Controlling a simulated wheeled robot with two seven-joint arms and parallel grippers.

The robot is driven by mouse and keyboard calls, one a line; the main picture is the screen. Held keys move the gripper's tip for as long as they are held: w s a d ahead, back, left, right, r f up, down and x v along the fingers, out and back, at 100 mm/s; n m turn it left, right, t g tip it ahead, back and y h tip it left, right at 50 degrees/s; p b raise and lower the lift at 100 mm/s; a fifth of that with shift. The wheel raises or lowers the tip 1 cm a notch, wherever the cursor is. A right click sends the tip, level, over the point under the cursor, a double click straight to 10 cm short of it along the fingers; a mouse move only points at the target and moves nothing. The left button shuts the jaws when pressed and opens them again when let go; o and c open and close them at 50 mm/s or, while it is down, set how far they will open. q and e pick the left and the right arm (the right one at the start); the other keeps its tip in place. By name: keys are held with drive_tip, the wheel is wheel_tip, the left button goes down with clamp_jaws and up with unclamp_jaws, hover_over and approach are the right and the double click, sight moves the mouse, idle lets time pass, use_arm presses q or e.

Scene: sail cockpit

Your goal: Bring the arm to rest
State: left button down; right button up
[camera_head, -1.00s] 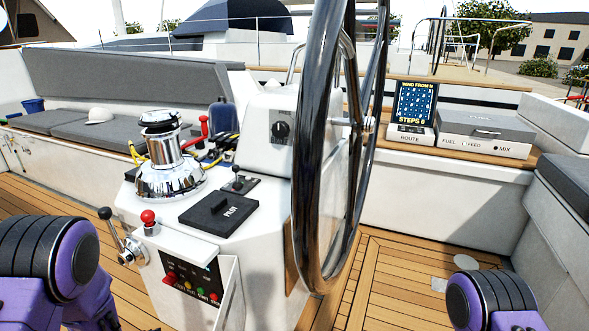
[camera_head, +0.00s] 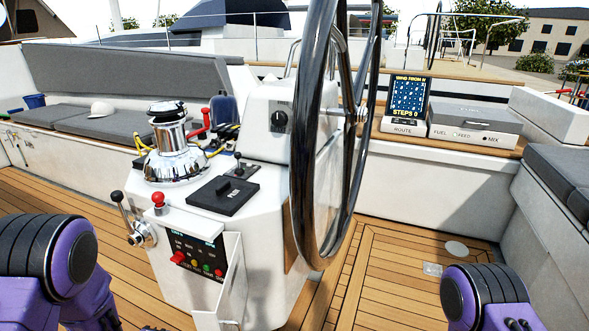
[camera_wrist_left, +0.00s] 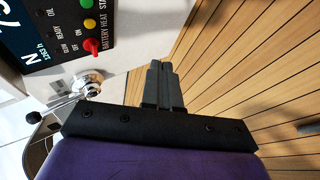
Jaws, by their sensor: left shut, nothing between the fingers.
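My left gripper (camera_wrist_left: 162,86) shows in the left wrist view with its two dark fingers together, empty, over the teak deck (camera_wrist_left: 225,70). It is apart from the engine panel (camera_wrist_left: 75,30), whose red switch (camera_wrist_left: 92,46) lies up and to the left of the fingers. In the head view my left arm (camera_head: 45,260) is folded at the lower left, and its gripper is mostly below the frame. My right arm (camera_head: 485,300) shows at the lower right; its gripper is out of view.
The white console (camera_head: 265,265) carries a chrome winch (camera_head: 173,150), a black PILOT cover (camera_head: 224,195) and a red-knobbed lever (camera_head: 158,200). The large steering wheel (camera_head: 308,140) stands beside it. A chrome-armed lever (camera_head: 140,235) juts from its left side. Deck to the right is clear.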

use_arm(q)
drive_tip(key=s+d+f+m+g+y, duration=0.1)
drive_tip(key=s+d+f+m+g, duration=0.3)
drive_tip(key=s, duration=0.9)
drive_tip(key=s+a+f+m+g+y, duration=0.1)
drive_tip(key=s+f+m+g+y, duration=0.15)
drive_tip(key=s+f+m, duration=0.75)
drive_tip(key=s+r+n+p, duration=0.2)
drive_tip(key=r+p, duration=0.5)
drive_tip(key=r, duration=0.2)
drive_tip(key=s+r+n+p, duration=0.2)
drive_tip(key=r+p, duration=0.6)
drive_tip(key=r, duration=0.1)
drive_tip(key=shift+s+r+h, duration=0.3)
drive_tip(key=shift+r+h, duration=0.05)
drive_tip(key=shift+r, duration=0.05)
drive_tip(key=shift+s+a, duration=0.1)
drive_tip(key=shift+s, duration=0.05)
